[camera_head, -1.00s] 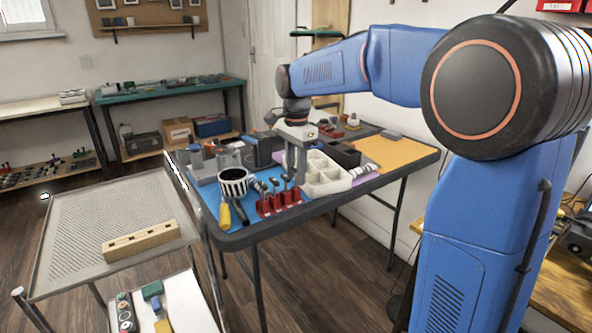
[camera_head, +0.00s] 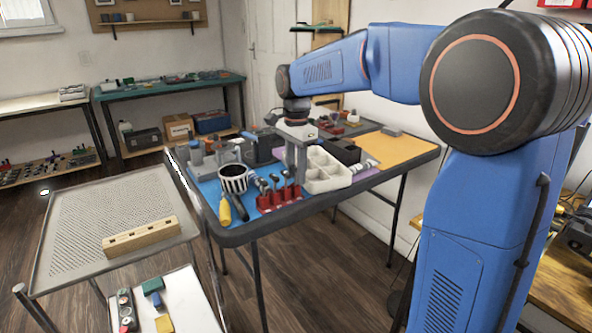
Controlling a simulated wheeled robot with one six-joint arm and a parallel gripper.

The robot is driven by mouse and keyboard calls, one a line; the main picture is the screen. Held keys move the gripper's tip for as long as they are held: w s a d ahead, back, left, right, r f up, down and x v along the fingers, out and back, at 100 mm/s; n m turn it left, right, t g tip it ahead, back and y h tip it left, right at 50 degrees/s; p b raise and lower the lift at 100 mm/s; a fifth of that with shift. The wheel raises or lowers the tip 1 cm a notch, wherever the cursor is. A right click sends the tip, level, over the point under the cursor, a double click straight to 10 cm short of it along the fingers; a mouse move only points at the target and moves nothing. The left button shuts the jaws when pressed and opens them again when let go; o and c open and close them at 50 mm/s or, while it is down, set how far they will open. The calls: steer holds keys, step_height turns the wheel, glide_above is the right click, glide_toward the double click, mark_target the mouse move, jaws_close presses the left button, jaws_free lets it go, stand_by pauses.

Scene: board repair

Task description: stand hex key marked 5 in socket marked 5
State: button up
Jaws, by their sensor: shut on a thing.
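A red rack (camera_head: 279,202) stands at the front edge of the folding table, with several dark-handled hex keys (camera_head: 263,184) upright in it. Their marks are too small to read. My gripper (camera_head: 298,177) points down at the right end of the rack. It is shut on what appears to be a hex key, mostly hidden by the fingers; I cannot tell whether it is clear of the rack. A pale wooden block (camera_head: 142,237) with several dark holes lies on the perforated cart top at left. No number on it is legible.
A striped mug (camera_head: 233,179), a yellow-handled tool (camera_head: 225,211) and a white divided tray (camera_head: 328,172) crowd the rack. The perforated cart top (camera_head: 95,215) is bare around the block. A floor gap separates cart and table.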

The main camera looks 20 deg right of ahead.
steer(key=o, duration=1.3)
steer(key=shift+r, duration=0.1)
steer(key=shift+r, duration=3.4)
steer(key=shift+s, duration=0.1)
